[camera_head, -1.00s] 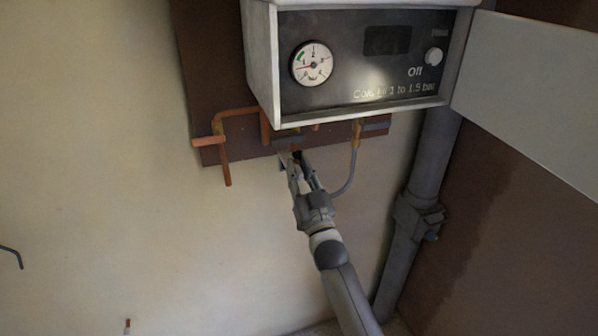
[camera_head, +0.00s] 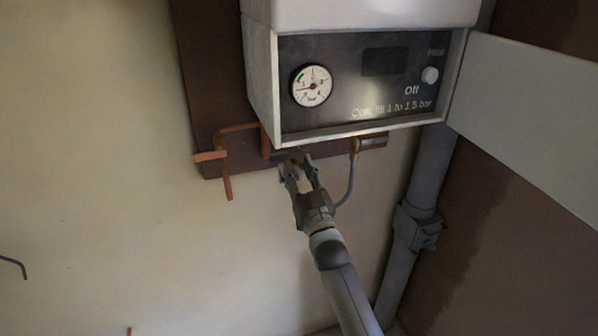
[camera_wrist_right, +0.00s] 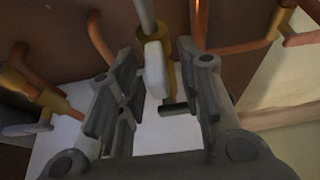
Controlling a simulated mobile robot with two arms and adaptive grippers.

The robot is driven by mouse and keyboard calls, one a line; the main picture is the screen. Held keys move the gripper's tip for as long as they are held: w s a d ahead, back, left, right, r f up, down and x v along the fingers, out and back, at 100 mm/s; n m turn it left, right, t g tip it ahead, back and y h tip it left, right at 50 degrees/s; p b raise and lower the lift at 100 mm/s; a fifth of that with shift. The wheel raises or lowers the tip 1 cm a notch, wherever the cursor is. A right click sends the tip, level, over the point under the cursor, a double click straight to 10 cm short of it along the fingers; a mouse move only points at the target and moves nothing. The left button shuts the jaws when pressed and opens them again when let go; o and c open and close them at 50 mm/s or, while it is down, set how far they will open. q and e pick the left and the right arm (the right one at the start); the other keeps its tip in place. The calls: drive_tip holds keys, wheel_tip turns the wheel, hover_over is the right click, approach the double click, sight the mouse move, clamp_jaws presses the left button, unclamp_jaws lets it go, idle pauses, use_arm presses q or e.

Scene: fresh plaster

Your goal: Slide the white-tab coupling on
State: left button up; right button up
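In the right wrist view, a white tab (camera_wrist_right: 154,68) sits against a brass coupling (camera_wrist_right: 169,50) on the end of a grey hose (camera_wrist_right: 146,14). The tab is between the fingers of my right gripper (camera_wrist_right: 160,92), with gaps visible on both sides. In the head view, my right gripper (camera_head: 300,168) is open just under the boiler, by the pipe ends. The coupling is too small and dark to make out there. The grey hose (camera_head: 349,188) curves down from a brass fitting (camera_head: 355,146) and passes behind the gripper. How the coupling is seated is unclear. My left gripper is out of view.
The boiler (camera_head: 355,85) hangs close above the gripper, its white flap (camera_head: 530,110) extending right. Copper pipes (camera_head: 226,180) stand left of the gripper. A thick grey pipe (camera_head: 402,250) runs down the right. The plaster wall (camera_head: 110,190) at left is mostly clear.

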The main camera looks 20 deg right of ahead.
drive_tip(key=v, duration=1.2)
idle(0.3)
drive_tip(key=s+a+f+g+b, duration=0.15)
drive_tip(key=f+g, duration=0.25)
drive_tip(key=f, duration=1.3)
drive_tip(key=s+a+f+g+b, duration=0.1)
drive_tip(key=s+f+g+b, duration=0.2)
drive_tip(key=f, duration=1.4)
drive_tip(key=s+d+f+n+g, duration=0.1)
drive_tip(key=s+f+g, duration=0.2)
drive_tip(key=s+f, duration=0.6)
drive_tip(key=s+f+g, duration=0.4)
drive_tip(key=s+f, duration=0.2)
drive_tip(key=f, duration=0.6)
drive_tip(key=s+d+f+g+b, duration=0.1)
drive_tip(key=s+f, duration=0.4)
drive_tip(key=s, duration=0.5)
drive_tip(key=s+d+f+g+b, duration=0.1)
drive_tip(key=s+f+g, duration=0.3)
drive_tip(key=s, duration=0.6)
drive_tip(key=s+d+f+n+g+b, duration=0.1)
drive_tip(key=s+d+f+g, duration=0.1)
drive_tip(key=s+f, duration=0.4)
drive_tip(key=s, duration=0.4)
drive_tip(key=shift+s+d+f+g+h, duration=0.25)
drive_tip(key=shift+d+f+g+h, duration=0.05)
drive_tip(key=shift+d+h, duration=0.1)
